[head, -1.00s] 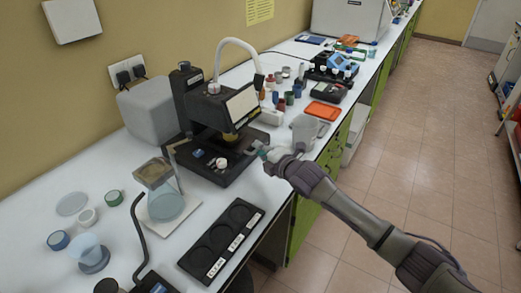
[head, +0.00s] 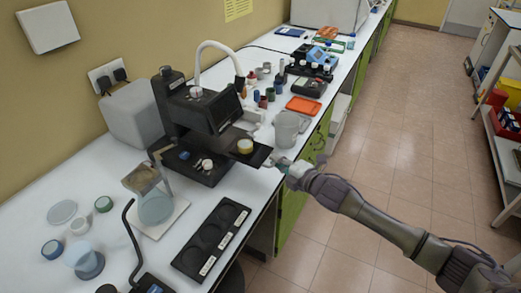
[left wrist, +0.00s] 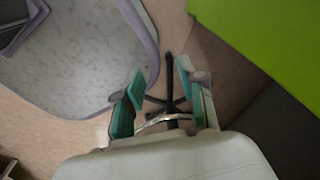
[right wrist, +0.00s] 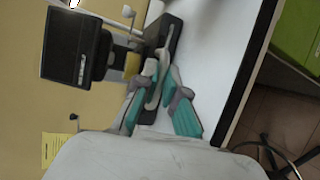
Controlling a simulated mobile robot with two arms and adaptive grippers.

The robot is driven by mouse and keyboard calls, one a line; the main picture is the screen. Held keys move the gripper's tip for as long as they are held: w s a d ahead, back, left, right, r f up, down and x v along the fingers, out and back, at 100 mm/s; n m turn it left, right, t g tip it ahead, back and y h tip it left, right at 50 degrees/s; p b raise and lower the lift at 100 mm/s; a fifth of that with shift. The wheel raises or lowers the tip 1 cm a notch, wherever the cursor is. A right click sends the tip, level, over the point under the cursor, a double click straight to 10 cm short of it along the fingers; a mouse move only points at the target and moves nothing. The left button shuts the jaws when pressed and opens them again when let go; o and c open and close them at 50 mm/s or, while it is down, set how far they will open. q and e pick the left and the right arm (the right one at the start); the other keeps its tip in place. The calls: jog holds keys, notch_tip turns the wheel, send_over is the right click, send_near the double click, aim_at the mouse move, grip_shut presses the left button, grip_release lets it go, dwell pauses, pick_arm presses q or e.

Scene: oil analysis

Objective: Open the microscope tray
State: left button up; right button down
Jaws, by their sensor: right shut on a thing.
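The black microscope (head: 208,108) stands on the white bench, with its base (head: 200,165) near the middle. Its dark tray (head: 256,156) sticks out from under the head toward the aisle, carrying a yellow-sided round sample with a pale top (head: 245,146). My right gripper (head: 278,160) is at the tray's outer edge and shut on it. In the right wrist view the teal fingers (right wrist: 161,112) sit on either side of a grey handle-like part (right wrist: 155,90). My left gripper (left wrist: 156,98) is open and empty, seen only in the left wrist view above the floor.
A grey mug (head: 286,130) stands close behind the tray. A black labelled rack (head: 211,238) lies in front of the microscope. A glass flask (head: 156,207) stands on a white plate to the left. The aisle floor (head: 365,140) is clear.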

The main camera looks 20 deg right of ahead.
jog(key=shift+s+d, duration=0.2)
jog(key=c, duration=1.2)
grip_release()
jog(key=shift+c, duration=0.2)
jog(key=v, duration=1.2)
jog(key=shift+f, duration=0.1)
